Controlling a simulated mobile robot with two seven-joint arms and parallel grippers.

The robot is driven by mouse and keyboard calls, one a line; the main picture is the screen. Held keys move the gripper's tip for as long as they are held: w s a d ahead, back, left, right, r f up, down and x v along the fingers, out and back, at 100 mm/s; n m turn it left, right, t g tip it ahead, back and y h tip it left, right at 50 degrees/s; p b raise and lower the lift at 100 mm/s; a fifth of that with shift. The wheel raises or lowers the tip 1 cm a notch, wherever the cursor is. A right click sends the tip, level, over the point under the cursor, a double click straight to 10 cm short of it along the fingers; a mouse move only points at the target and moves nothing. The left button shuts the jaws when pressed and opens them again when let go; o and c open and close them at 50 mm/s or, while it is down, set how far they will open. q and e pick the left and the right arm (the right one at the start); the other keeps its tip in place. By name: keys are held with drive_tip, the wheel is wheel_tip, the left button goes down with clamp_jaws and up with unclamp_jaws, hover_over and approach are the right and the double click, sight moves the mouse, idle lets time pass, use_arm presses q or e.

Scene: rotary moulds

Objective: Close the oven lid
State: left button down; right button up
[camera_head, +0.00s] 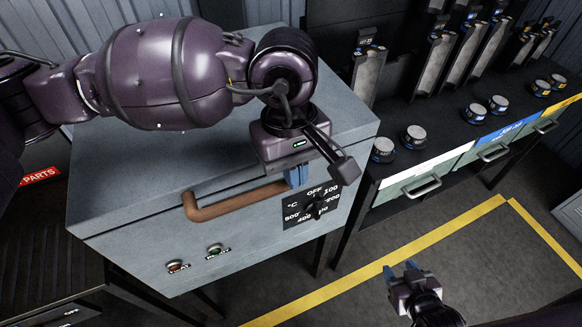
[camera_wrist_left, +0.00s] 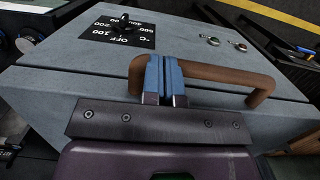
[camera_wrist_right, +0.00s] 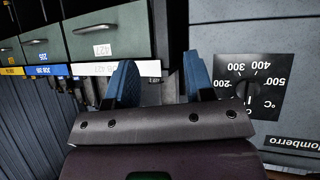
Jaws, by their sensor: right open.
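The oven (camera_head: 130,240) is a grey box with its lid (camera_head: 150,180) lying flat across the top. A thin seam shows below the lid edge, and I cannot tell whether a small gap is left. A brown handle (camera_head: 240,200) is on the lid's front; it also shows in the left wrist view (camera_wrist_left: 225,74). My left gripper (camera_head: 296,175) is at the handle's right end. Its blue fingers (camera_wrist_left: 165,75) are shut together and cross in front of the bar, not around it. My right gripper (camera_head: 405,272) is open and empty, low in front of the oven.
A black temperature dial (camera_head: 315,205) and two buttons (camera_head: 215,250) are on the oven front. Yellow-lined floor (camera_head: 450,260) in front is clear.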

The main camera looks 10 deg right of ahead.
use_arm(q)
wheel_tip(320, 180, up, 14)
drive_tip(key=s+p, duration=0.1)
drive_tip(key=s, duration=0.1)
drive_tip(key=shift+s+d+f, duration=0.15)
drive_tip(key=shift+s+d, duration=0.1)
drive_tip(key=shift+d, duration=0.15)
use_arm(e)
drive_tip(key=shift+s+r, duration=0.4)
drive_tip(key=shift+r, duration=0.15)
